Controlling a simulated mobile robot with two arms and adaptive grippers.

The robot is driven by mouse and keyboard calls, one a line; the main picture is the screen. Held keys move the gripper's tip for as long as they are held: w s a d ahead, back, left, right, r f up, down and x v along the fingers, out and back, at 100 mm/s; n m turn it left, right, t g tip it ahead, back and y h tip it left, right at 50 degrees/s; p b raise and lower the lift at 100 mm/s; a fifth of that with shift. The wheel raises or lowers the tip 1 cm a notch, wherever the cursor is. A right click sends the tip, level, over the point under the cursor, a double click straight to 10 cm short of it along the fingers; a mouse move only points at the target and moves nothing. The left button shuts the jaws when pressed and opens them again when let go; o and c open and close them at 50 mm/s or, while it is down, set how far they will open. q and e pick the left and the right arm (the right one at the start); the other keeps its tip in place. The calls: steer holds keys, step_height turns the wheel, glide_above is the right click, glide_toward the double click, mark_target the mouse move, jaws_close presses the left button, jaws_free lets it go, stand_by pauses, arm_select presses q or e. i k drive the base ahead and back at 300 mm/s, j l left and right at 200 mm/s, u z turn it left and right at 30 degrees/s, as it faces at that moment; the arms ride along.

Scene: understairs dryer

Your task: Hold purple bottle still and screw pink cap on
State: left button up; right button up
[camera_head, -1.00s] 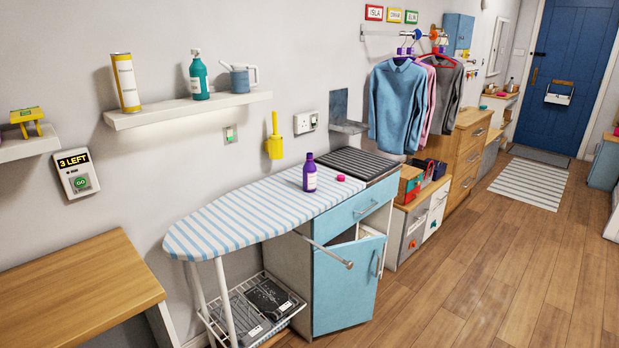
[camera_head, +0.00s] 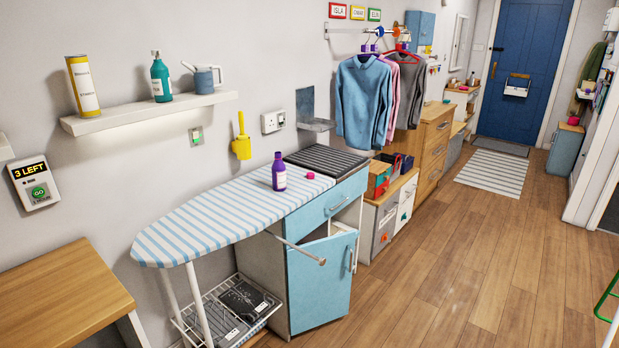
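The purple bottle (camera_head: 279,172) stands upright on the striped ironing board (camera_head: 215,213), near the board's right end. The small pink cap (camera_head: 310,175) lies on the board just right of the bottle, apart from it. The top of the bottle looks dark purple, with no pink on it. Neither of my grippers shows in the head view, and nothing is touching the bottle or the cap.
A blue cabinet (camera_head: 322,287) with its door ajar stands below the board's right end. A wooden table (camera_head: 60,290) is at the lower left. A shelf (camera_head: 150,112) is above the board.

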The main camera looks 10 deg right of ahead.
mark_target(279, 168)
steer(key=i+u, duration=0.1)
steer(key=u, duration=0.45)
steer(key=i+l+u, duration=0.4)
steer(key=l, duration=0.2)
steer(key=l+u, duration=0.15)
steer(key=l, duration=0.2)
steer(key=i+l+u, duration=0.2)
steer(key=l, duration=0.15)
steer(key=l+u, duration=0.2)
steer(key=l, duration=0.2)
steer(key=i+l, duration=0.1)
steer(key=l, duration=0.4)
steer(key=i+l, duration=0.1)
steer(key=l, duration=0.4)
steer(key=i+l, duration=0.1)
steer(key=l, duration=0.4)
steer(key=i+l+u, duration=0.1)
steer(key=l, duration=0.45)
steer(key=i+l, duration=0.1)
steer(key=l, duration=0.4)
